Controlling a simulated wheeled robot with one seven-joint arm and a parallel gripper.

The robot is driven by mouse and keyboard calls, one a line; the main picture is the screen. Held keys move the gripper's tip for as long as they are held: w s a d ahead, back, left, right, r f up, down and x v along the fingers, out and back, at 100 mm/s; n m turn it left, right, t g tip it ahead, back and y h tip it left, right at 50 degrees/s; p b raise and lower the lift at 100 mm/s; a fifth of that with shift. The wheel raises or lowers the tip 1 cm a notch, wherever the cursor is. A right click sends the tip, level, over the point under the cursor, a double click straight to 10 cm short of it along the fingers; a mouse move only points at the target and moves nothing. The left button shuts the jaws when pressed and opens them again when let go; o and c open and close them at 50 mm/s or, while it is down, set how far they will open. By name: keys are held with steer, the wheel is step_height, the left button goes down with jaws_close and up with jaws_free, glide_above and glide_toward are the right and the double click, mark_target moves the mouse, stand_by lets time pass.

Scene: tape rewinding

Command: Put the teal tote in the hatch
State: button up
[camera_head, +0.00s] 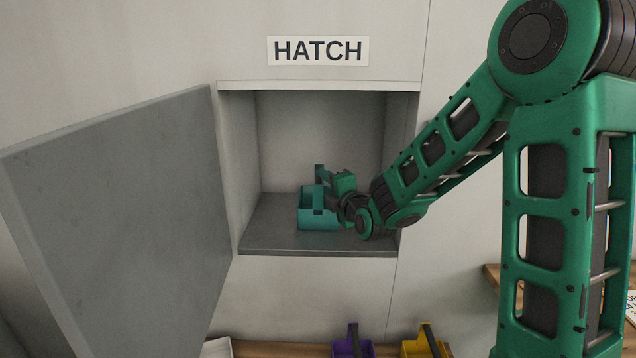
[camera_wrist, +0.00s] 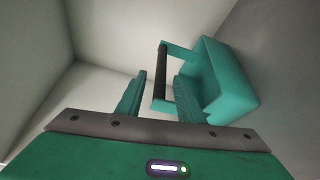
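The teal tote (camera_head: 318,218) stands on the floor of the hatch (camera_head: 275,240), near the middle of the opening. In the wrist view the tote (camera_wrist: 228,80) is at the right, with its dark handle bar (camera_wrist: 160,78) toward the picture's middle. My gripper (camera_head: 335,180) reaches into the hatch from the right, just above the tote. In the wrist view my gripper (camera_wrist: 158,90) has its fingers apart, with the handle bar between them and visible gaps on both sides. The arm and gripper partly hide the tote's right side in the head view.
The grey hatch door (camera_head: 130,210) stands wide open at the left. My arm fills the right side of the opening. A purple tote (camera_head: 352,346) and a yellow tote (camera_head: 425,346) stand on a wooden surface below. The hatch's left part is clear.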

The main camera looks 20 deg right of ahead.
steer(key=s, duration=0.6)
steer(key=shift+s+d+r, duration=0.25)
steer(key=shift+s, duration=0.05)
